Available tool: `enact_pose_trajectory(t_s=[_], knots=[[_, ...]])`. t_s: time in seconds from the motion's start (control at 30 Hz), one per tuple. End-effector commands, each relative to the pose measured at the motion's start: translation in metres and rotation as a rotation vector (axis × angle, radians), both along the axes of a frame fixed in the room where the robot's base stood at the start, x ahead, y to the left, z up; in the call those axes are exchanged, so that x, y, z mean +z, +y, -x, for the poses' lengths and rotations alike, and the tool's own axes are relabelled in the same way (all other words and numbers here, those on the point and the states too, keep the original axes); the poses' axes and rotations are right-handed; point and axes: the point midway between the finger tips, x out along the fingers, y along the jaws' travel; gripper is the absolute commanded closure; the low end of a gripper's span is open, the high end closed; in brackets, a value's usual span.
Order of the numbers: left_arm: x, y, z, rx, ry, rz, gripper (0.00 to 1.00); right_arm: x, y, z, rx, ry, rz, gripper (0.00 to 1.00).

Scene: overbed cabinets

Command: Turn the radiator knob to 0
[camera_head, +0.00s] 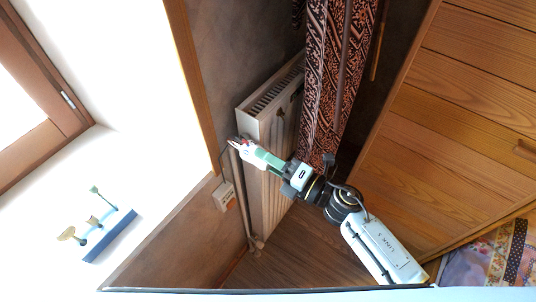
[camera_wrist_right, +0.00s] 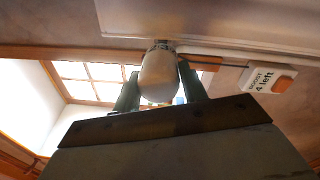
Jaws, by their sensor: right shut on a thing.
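The radiator knob (camera_wrist_right: 158,76) is a rounded white cylinder in the wrist view, joined to the pipe fitting at its far end. My right gripper (camera_head: 244,147) reaches the radiator's near top corner in the head view. Its two green fingers (camera_wrist_right: 158,82) stand on either side of the knob and are shut on it. No number or mark on the knob can be read. The white radiator (camera_head: 264,187) is fixed along the wall. My left gripper is not in view.
A white box (camera_head: 223,195) with a label and an orange part is on the wall beside the radiator pipe. A patterned curtain (camera_head: 332,80) hangs right of the radiator. A wooden cabinet (camera_head: 450,110) fills the right side. A hook rack (camera_head: 109,236) is at lower left.

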Motion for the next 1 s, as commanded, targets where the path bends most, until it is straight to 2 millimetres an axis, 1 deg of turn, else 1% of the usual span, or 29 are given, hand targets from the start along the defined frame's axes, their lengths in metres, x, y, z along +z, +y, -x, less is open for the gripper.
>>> enact_pose_trajectory(t_s=[0.03, 0.1, 0.6, 0.8, 1.0], knots=[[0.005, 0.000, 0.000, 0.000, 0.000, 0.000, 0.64, 0.002, 0.000, -0.001, -0.001, 0.037, -0.026, 0.80], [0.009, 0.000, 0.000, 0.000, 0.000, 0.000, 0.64, 0.002, 0.000, 0.000, -0.002, 0.091, -0.065, 0.80], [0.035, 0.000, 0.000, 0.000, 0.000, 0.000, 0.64, 0.002, 0.000, 0.000, -0.002, 0.452, -0.330, 0.80], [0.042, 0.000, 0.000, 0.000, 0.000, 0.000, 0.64, 0.001, 0.001, 0.001, -0.002, 0.555, -0.404, 0.80], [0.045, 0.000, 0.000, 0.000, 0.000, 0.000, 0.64, 0.001, 0.001, 0.000, -0.002, 0.620, -0.453, 0.80]])
